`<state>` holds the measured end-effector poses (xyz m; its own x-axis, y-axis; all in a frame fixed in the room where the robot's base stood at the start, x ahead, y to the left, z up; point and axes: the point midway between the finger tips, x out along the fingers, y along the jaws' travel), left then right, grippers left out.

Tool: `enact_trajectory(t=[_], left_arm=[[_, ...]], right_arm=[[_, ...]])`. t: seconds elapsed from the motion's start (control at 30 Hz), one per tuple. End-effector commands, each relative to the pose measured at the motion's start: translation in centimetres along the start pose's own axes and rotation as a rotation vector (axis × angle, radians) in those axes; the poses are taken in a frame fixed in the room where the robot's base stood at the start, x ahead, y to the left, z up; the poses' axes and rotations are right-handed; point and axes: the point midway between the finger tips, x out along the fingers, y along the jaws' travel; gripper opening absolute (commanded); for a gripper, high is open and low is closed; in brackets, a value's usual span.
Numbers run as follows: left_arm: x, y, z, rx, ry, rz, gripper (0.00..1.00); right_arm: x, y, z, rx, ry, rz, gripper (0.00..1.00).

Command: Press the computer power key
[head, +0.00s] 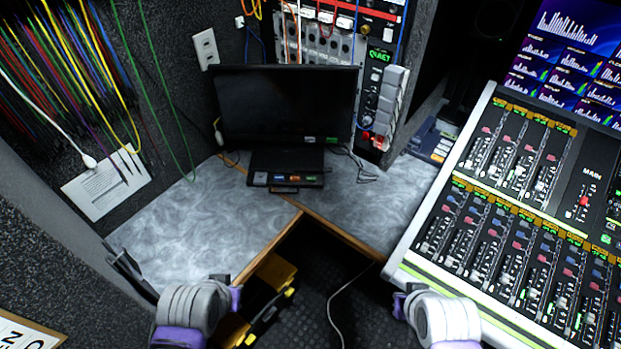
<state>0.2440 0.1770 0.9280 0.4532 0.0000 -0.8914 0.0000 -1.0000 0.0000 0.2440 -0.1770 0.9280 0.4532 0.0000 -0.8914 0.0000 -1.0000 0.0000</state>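A black computer monitor (285,103) with a dark screen stands at the back of the grey desk. In front of its foot is a small black unit (286,166) with a row of small coloured keys or labels along its front. The power key cannot be told apart at this size. My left gripper (236,297) is at the lower left, well in front of the desk edge and apart from the unit. My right gripper (400,304) is at the lower right, by the mixing console's edge. Neither visibly holds anything; their finger openings cannot be made out.
A large mixing console (520,210) with screens (577,55) above fills the right. A patch bay with hanging cables (70,70) is on the left. A yellow and black case (268,290) sits below the desk. The grey desk (190,218) is mostly clear.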

Motion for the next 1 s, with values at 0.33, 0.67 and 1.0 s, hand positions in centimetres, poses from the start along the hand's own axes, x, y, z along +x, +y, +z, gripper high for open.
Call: enact_trajectory(t=[0.33,0.67,1.0], left_arm=[[0.00,0.00,0.00,0.000,0.000,0.000,0.00],[0.00,0.00,0.00,0.000,0.000,0.000,0.00],[0.00,0.00,0.00,0.000,0.000,0.000,0.00]], right_arm=[[0.00,0.00,0.00,0.000,0.000,0.000,0.00],[0.00,0.00,0.00,0.000,0.000,0.000,0.00],[0.00,0.00,0.00,0.000,0.000,0.000,0.00]])
